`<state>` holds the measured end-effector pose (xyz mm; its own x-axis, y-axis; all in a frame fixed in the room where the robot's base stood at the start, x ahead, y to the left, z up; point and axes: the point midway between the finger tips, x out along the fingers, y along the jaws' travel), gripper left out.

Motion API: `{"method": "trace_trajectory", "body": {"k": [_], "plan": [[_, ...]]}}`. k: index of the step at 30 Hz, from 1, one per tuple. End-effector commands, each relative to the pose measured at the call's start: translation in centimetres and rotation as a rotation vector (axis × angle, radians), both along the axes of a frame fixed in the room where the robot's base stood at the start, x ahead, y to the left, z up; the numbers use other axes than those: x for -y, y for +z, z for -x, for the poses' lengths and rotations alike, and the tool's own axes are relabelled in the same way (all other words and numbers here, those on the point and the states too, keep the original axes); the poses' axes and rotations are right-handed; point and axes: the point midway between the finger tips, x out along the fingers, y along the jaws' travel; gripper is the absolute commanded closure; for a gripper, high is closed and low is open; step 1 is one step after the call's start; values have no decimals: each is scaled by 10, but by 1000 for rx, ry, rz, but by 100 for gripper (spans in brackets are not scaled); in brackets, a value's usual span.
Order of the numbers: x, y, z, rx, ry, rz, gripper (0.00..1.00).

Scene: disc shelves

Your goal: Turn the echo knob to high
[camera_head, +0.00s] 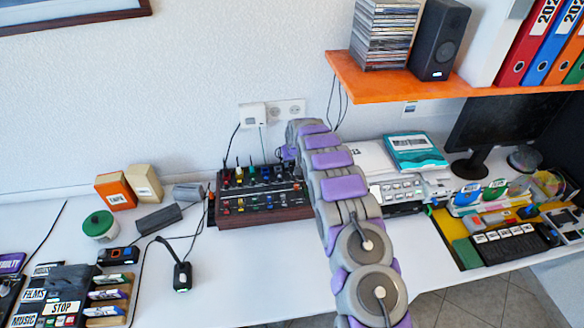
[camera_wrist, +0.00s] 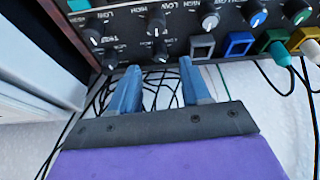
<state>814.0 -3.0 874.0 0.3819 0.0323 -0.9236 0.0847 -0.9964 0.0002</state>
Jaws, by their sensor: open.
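A black control box (camera_head: 262,197) with wooden sides, coloured plugs and knobs stands on the white desk by the wall. In the wrist view its panel (camera_wrist: 180,38) fills the top, with black knobs marked LOW and HIGH. One black knob (camera_wrist: 160,48) is just beyond my fingertips; others are at the left (camera_wrist: 95,34) and above (camera_wrist: 156,20). I cannot read which one is labelled echo. My gripper (camera_wrist: 159,68) is open, its blue fingers apart and empty at the panel's edge. In the head view my arm reaches the box's right end and hides part of it.
Black cables (camera_wrist: 155,90) run between and below my fingers. Coloured plugs, including a teal one (camera_wrist: 278,50), sit to the right. An orange shelf (camera_head: 400,90) with CDs and a speaker (camera_head: 438,40) hangs above right. Books (camera_head: 415,152) lie right of my arm.

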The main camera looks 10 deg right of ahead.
Motion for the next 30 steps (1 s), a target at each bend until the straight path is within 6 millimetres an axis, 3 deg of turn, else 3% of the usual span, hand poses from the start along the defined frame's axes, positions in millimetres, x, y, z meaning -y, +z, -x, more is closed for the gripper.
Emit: {"method": "trace_trajectory", "body": {"k": [4,12,24,30], "plan": [[-1,-21,-6,-4,0,-1,53],[-2,-36,-14,-2,0,-1,53],[-2,-40,-15,-2,0,0,53],[-2,-40,-15,-2,0,0,71]]}}
